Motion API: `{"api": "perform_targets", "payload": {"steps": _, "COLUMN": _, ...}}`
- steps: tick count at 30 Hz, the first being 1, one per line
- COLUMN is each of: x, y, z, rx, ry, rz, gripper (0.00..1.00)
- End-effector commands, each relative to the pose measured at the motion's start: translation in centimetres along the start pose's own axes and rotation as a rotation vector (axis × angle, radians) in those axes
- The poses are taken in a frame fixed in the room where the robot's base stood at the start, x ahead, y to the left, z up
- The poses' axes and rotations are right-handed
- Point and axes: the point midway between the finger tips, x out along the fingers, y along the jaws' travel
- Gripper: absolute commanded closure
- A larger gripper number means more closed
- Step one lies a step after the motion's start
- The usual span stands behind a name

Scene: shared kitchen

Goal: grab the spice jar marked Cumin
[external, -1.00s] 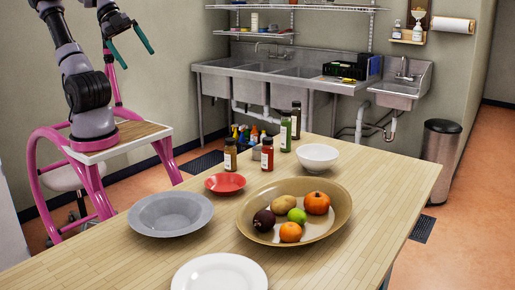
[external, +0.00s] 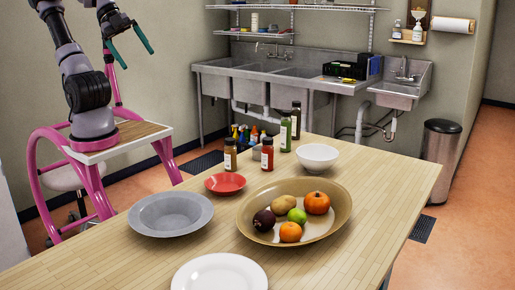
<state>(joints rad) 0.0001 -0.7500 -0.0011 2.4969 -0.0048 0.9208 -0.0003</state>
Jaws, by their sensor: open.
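Several jars with dark caps stand upright at the far side of the wooden table: a brown jar (external: 230,156), a red jar (external: 267,156), a green jar (external: 285,134) and a dark-capped jar (external: 296,122) partly behind the green one. Their labels are too small to read, so I cannot tell which is Cumin. My gripper (external: 131,47) is open and empty at the upper left, raised well away from the jars.
A red dish (external: 225,184), a grey bowl (external: 170,228), a white plate (external: 220,275), a white bowl (external: 317,158) and a tan bowl (external: 335,226) of produce are on the table (external: 385,195). The table's right side is clear. Metal sinks (external: 275,72) stand behind.

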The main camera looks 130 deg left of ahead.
Motion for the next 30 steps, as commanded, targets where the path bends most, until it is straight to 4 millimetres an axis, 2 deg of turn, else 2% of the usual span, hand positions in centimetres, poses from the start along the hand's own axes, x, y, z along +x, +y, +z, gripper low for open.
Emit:
{"api": "perform_targets", "payload": {"steps": 11, "x": 0.0, "y": 0.0, "z": 0.0, "rx": 0.0, "ry": 0.0, "rz": 0.0, "gripper": 0.0}}
{"api": "perform_targets", "payload": {"steps": 12, "x": 0.0, "y": 0.0, "z": 0.0, "rx": 0.0, "ry": 0.0, "rz": 0.0, "gripper": 0.11}}
{"api": "perform_targets", "payload": {"steps": 13, "x": 0.0, "y": 0.0, "z": 0.0, "rx": 0.0, "ry": 0.0, "rz": 0.0, "gripper": 0.17}}
{"api": "perform_targets", "payload": {"steps": 23, "x": 0.2, "y": 0.0, "z": 0.1, "rx": -0.009, "ry": -0.01, "rz": 0.003, "gripper": 0.17}}
{"api": "perform_targets", "payload": {"steps": 26, "x": 1.4, "y": 0.0, "z": 0.4, "rx": -0.06, "ry": -0.064, "rz": 0.026, "gripper": 0.17}}
{"api": "perform_targets", "payload": {"steps": 30, "x": 4.9, "y": 0.2, "z": 1.8, "rx": -0.231, "ry": -0.221, "rz": 0.104, "gripper": 0.17}}
